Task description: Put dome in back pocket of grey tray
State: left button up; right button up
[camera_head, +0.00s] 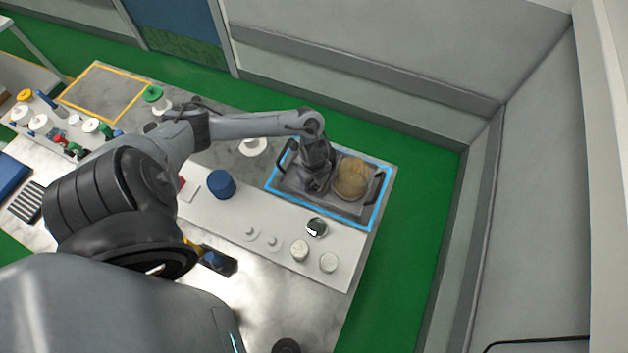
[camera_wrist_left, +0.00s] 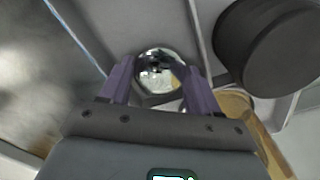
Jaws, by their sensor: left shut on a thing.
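The grey tray (camera_head: 350,204) lies inside a blue outline at the right end of the counter, with a dark handle at each end. My left gripper (camera_head: 314,186) points down over the tray's left part. In the left wrist view my left gripper (camera_wrist_left: 160,88) is shut on a shiny mirror-like dome (camera_wrist_left: 160,62). Grey tray surface and a divider show around it. The arm hides the dome in the head view, and I cannot tell whether it touches the tray floor. My right gripper is not in view.
A tan round thing (camera_head: 351,178) fills the tray's right part. A dark shiny round piece (camera_head: 316,227) and several white pieces stand in front of the tray. A blue cylinder (camera_head: 221,184) stands to the left. A black cylinder (camera_wrist_left: 268,47) is close beside my gripper.

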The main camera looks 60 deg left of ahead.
pick_arm(q)
jog(key=o, duration=0.9)
notch_tip(320, 180, up, 11)
jog(key=p, duration=0.2)
jog(key=shift+f+p, duration=0.2)
jog(key=shift+p, duration=0.15)
jog(key=shift+r, duration=0.75)
jog(key=shift+r+p, duration=0.1)
jog(key=shift+p, duration=0.25)
